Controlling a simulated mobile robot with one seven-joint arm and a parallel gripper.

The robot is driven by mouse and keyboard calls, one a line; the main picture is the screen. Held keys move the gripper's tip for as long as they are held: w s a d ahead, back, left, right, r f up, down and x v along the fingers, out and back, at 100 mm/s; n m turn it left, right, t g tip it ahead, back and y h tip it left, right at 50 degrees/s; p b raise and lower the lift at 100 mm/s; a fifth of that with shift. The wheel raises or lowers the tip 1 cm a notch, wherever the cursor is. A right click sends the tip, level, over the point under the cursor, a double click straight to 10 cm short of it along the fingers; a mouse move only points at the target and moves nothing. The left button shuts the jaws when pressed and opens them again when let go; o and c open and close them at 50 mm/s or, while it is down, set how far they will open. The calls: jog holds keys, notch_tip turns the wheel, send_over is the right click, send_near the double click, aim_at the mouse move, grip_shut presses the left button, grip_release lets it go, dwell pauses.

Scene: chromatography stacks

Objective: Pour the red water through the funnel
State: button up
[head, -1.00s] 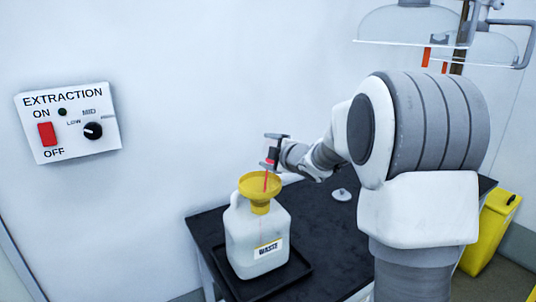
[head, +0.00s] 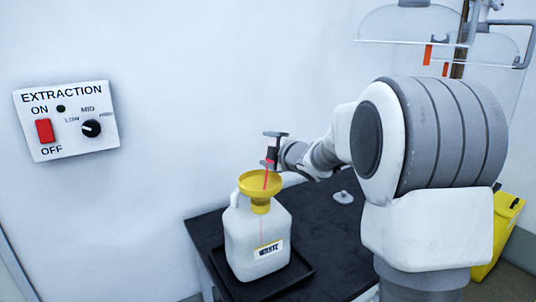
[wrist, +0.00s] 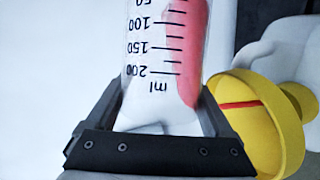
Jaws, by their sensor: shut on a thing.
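My gripper (wrist: 160,98) is shut on a clear graduated vessel (wrist: 142,60) with ml marks up to 200. The vessel is tilted, and red water (wrist: 187,50) lies along its right side in the wrist view. In the head view my gripper (head: 274,155) is above the yellow funnel (head: 248,184), apart from it. A thin red stream (head: 266,178) falls from the vessel into the funnel; a red streak shows in the funnel in the wrist view (wrist: 240,104). The funnel sits upright in the neck of a white jug (head: 238,235) labelled WASTE.
The jug stands in a black tray (head: 302,272) on a dark table (head: 325,215). A small white object (head: 343,197) lies behind on the table. A white wall with an extraction switch panel (head: 66,121) is behind. A yellow bin (head: 503,235) stands at right.

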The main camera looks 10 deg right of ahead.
jog(key=shift+a+f+n+b, duration=0.15)
jog(key=shift+n+b, duration=0.25)
jog(key=shift+b, duration=1.35)
jog(key=shift+s, duration=0.1)
jog(key=shift+a+f+n+t+b, duration=0.1)
jog(key=shift+n+t+b, duration=0.35)
jog(key=shift+b, duration=1.15)
jog(key=shift+s, duration=0.1)
jog(key=shift+a+n+b, duration=0.1)
jog(key=shift+n+b, duration=0.25)
jog(key=shift+b, duration=1.15)
jog(key=shift+s+a+t+h+b, duration=0.1)
jog(key=shift+t+h+b, duration=0.2)
jog(key=shift+b, duration=0.2)
jog(key=shift+n+b, duration=0.5)
jog(key=shift+b, duration=0.75)
jog(key=shift+a+b, duration=0.1)
jog(key=shift+b, duration=0.25)
